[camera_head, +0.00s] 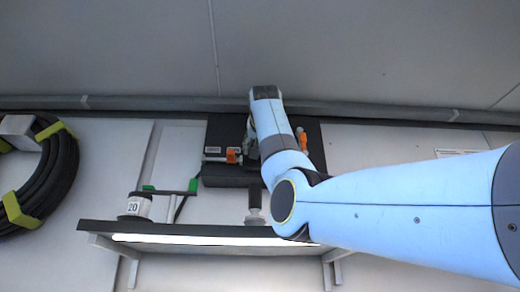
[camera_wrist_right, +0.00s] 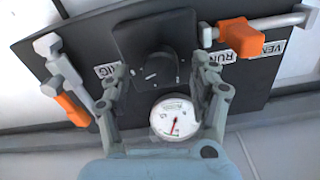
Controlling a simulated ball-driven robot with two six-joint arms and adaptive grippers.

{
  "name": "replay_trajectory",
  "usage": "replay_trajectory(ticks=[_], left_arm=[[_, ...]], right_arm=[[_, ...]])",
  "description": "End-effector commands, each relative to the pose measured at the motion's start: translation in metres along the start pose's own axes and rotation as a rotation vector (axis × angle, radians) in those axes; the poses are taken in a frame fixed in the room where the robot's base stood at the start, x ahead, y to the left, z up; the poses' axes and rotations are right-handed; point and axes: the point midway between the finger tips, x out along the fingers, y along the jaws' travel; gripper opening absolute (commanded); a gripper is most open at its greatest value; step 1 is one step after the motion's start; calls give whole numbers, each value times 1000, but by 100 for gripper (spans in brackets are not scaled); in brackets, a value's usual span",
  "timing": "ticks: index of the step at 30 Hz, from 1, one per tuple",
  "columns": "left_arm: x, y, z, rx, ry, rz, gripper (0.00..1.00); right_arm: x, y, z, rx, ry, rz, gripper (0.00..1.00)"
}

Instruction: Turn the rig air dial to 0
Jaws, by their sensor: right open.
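A black round knob (camera_wrist_right: 152,70) sits on a square black plate (camera_wrist_right: 185,30) on the dark panel in the right wrist view. It appears to be the rig air dial; small pale marks show around it, but I cannot read its setting. My right gripper (camera_wrist_right: 160,72) is open, one finger on each side of the knob; I cannot tell whether they touch it. A white round gauge (camera_wrist_right: 175,118) with a red needle shows between the finger bases. In the head view my right arm partly hides the black panel (camera_head: 222,130), and the knob is not clear.
Levers with orange handles (camera_wrist_right: 240,38) and (camera_wrist_right: 72,108) flank the knob, close to my fingers. Below the panel, a lit shelf (camera_head: 180,227) holds a white container marked 20 (camera_head: 137,207). A black hose coil (camera_head: 62,170) hangs at the left.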

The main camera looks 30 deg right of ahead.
Motion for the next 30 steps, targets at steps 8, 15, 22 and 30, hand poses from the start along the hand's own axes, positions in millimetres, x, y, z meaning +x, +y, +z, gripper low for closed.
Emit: replay_trajectory(ticks=[8,15,22,30], left_arm=[[-4,4,-13,-3,20,4,40],[-3,5,-9,-3,14,6,40],[-4,5,-5,-3,8,6,40],[-4,5,-5,-3,8,6,40]], right_arm=[[8,0,1,0,0,-1,62],[8,0,1,0,0,-1,46],[8,0,1,0,0,-1,15],[8,0,1,-13,0,-1,7]])
